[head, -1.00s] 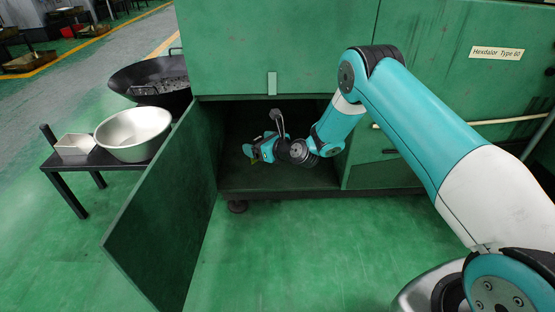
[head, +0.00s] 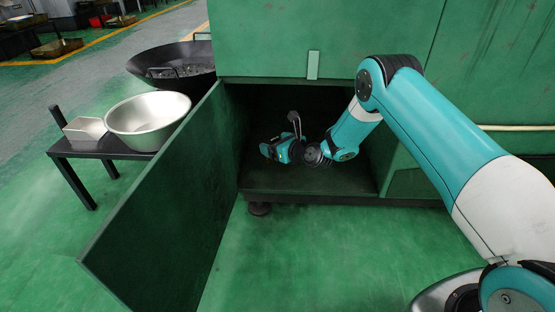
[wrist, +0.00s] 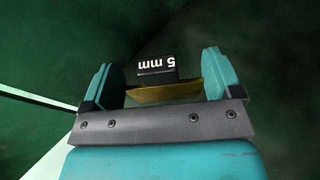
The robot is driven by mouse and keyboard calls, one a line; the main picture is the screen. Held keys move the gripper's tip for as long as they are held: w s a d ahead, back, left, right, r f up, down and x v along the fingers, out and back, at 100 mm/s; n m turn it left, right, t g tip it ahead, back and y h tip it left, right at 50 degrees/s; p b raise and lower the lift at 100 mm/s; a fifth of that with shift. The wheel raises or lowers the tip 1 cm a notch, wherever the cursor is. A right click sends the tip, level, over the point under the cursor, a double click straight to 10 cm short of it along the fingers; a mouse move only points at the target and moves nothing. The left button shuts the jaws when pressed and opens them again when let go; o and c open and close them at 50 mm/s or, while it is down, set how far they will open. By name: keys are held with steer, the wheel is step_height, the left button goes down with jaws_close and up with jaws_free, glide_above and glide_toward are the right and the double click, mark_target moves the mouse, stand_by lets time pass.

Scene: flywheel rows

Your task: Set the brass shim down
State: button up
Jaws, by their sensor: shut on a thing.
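The brass shim (wrist: 165,94) shows in the wrist view as a flat golden strip between my two teal fingers. A black tag (wrist: 156,66) marked "5 mm", upside down in the picture, sits at its far side. My gripper (wrist: 161,78) is shut on the shim. In the head view my gripper (head: 276,150) is inside the open green cabinet (head: 310,184), low over its floor and toward the left wall. The shim cannot be made out in the head view.
The cabinet's open door (head: 160,200) stands out toward me on the left. Beyond it a dark table (head: 100,148) bears a metal bowl (head: 148,122) and a small square tin (head: 85,129). A black wok (head: 175,68) is behind. The cabinet floor right of my gripper looks bare.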

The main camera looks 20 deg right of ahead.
step_height(320, 180, down, 4)
steer(key=shift+r+b, duration=0.15)
steer(key=shift+b, duration=1.1)
steer(key=shift+r, duration=0.15)
steer(key=shift+a, duration=0.1)
